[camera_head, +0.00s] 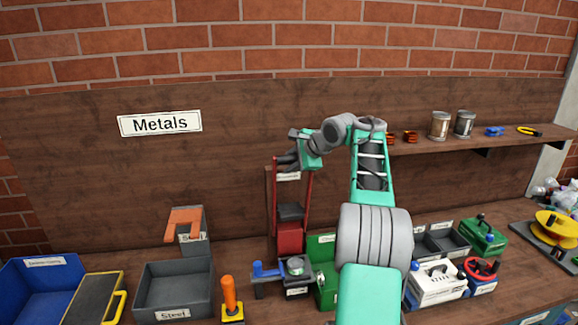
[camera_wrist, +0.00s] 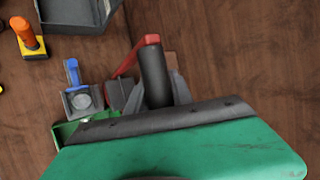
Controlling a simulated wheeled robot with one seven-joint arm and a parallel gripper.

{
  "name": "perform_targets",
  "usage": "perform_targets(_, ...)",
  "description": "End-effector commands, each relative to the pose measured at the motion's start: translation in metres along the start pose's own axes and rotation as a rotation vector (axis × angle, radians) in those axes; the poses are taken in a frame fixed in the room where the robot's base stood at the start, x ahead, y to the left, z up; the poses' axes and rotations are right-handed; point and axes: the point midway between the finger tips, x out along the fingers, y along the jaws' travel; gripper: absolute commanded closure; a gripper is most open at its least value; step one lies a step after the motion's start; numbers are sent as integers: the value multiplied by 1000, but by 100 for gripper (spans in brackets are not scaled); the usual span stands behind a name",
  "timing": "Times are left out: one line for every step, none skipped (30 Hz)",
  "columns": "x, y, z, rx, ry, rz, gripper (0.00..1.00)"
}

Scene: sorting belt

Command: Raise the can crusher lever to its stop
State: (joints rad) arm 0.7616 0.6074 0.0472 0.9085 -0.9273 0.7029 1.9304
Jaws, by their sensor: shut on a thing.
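The can crusher (camera_head: 289,238) stands on the bench against the wood back panel, with a red lower block and a dark block above it. Its long red lever arms (camera_head: 308,195) point nearly straight up. My gripper (camera_head: 287,161) is at the top of the lever, shut on it. The crusher's lower parts are mostly hidden there behind my gripper.
A small grey device with a blue handle (camera_head: 268,270) stands in front of the crusher. An orange-handled lever (camera_head: 229,293) and a grey Steel bin (camera_head: 150,278) are to the left. A green box (camera_head: 326,288) is close on the right. A shelf (camera_head: 450,141) holds cans and tools.

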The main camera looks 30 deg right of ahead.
Motion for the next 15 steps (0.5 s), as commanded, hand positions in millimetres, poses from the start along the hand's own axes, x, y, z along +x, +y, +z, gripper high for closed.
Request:
perform_targets(4,5,-2,7,-5,18,100)
perform_targets(4,5,-2,9,-5,22,100)
perform_targets(4,5,-3,12,-5,28,100)
perform_targets(4,6,-3,13,-5,31,100)
perform_targets(4,6,-3,14,-6,33,100)
perform_targets(4,6,-3,15,-6,35,100)
perform_targets(3,6,-3,16,-6,37,100)
perform_targets(3,6,-4,16,-6,37,100)
perform_targets(3,6,-4,17,-6,38,100)
perform_targets(3,6,-4,17,-6,39,100)
perform_targets(3,6,-4,18,-6,39,100)
perform_targets(3,6,-5,18,-6,39,100)
perform_targets(3,7,-5,18,-6,39,100)
perform_targets(3,7,-5,19,-6,39,100)
perform_targets(3,7,-5,19,-6,39,100)
